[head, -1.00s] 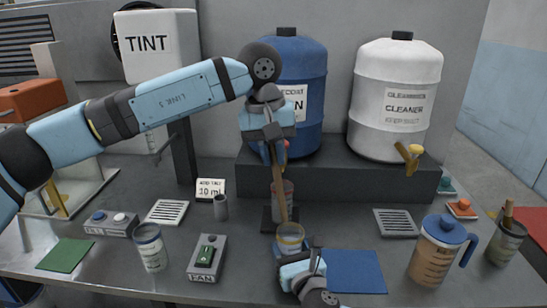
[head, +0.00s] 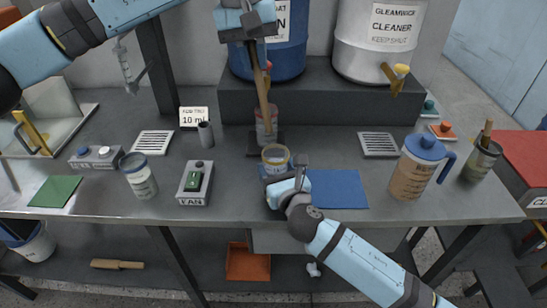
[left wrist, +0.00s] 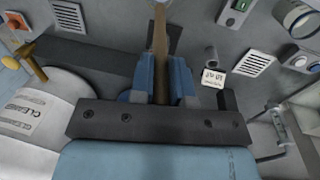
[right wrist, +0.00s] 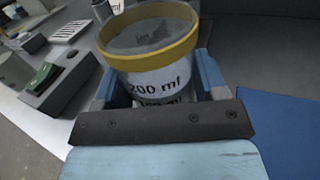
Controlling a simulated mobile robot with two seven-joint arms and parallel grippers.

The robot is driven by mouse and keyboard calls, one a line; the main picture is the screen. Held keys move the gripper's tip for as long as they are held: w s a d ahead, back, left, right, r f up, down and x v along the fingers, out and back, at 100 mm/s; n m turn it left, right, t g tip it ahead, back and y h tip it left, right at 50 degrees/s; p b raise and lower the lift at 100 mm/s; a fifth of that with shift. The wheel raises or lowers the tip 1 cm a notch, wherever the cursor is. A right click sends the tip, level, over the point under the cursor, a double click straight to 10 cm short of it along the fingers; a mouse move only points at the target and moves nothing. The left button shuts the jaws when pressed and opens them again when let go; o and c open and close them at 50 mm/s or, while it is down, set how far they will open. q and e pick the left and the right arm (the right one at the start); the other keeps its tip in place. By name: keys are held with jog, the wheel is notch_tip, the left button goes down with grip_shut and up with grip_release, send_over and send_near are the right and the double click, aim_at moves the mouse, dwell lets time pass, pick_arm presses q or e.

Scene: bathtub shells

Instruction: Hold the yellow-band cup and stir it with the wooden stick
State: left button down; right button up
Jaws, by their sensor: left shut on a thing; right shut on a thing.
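The yellow-band cup (head: 276,156) stands upright near the front middle of the table, beside a blue mat. It fills much of the right wrist view (right wrist: 155,62), where its "200 ml" marking shows. My right gripper (head: 277,180) is shut around the cup's sides. My left gripper (head: 257,58) is high above the table, shut on the wooden stick (head: 263,95). No stick shows inside the cup in the right wrist view. The stick also shows between the fingers in the left wrist view (left wrist: 160,50).
A red-labelled can (head: 266,128) stands just behind the cup. The blue mat (head: 338,188) is clear. A fan switch box (head: 195,183) and a blue-rimmed jar (head: 139,178) stand to the left. A lidded jug (head: 415,165) stands at right.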

jog(key=o, duration=0.9)
